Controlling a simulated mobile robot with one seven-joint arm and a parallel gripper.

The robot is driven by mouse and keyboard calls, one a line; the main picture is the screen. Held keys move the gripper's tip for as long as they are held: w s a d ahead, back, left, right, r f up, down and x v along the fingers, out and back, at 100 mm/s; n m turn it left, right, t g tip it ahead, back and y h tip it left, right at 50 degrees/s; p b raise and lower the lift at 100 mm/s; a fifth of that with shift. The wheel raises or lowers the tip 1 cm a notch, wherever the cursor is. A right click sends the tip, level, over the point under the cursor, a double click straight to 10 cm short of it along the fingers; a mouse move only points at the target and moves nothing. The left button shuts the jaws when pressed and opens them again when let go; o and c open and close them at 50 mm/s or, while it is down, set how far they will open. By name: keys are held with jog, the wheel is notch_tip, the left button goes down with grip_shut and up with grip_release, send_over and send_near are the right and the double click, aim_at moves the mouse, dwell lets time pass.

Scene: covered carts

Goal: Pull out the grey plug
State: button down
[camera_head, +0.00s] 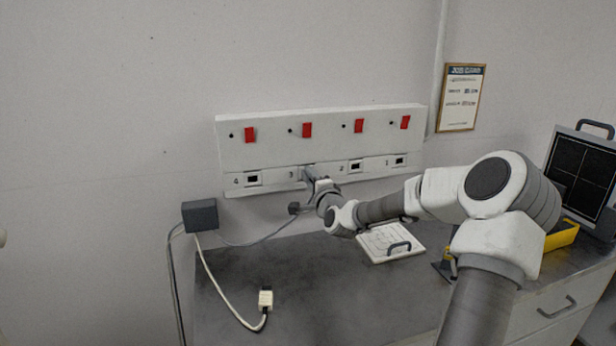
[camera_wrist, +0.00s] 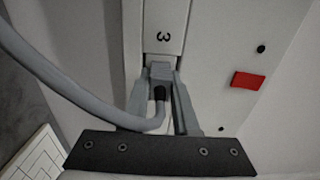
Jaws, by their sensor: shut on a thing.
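The grey plug (camera_wrist: 160,70) sits at the socket marked 3 on the white wall panel (camera_head: 230,158). A narrow dark strip of the socket shows beside the plug's front end in the wrist view, and I cannot tell how deep the plug sits. My gripper (camera_wrist: 160,80) is shut on the plug, one finger on each side. A thick grey cable (camera_wrist: 72,94) leaves the plug's back and curves away to the left. In the head view my gripper (camera_head: 312,180) reaches the panel at socket 3 and mostly hides the plug.
Sockets 4 (camera_head: 253,179), 2 (camera_head: 355,166) and 1 (camera_head: 399,161) look empty, with red switches above. A grey box (camera_head: 200,216) feeds cables at left. A white plug (camera_head: 265,299) lies on the dark worktop (camera_head: 330,300). A white handled panel (camera_head: 380,238) lies below my arm.

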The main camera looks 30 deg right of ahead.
dwell(0.9)
jog(key=shift+p+v, duration=0.35)
jog(key=shift+v, duration=2.65)
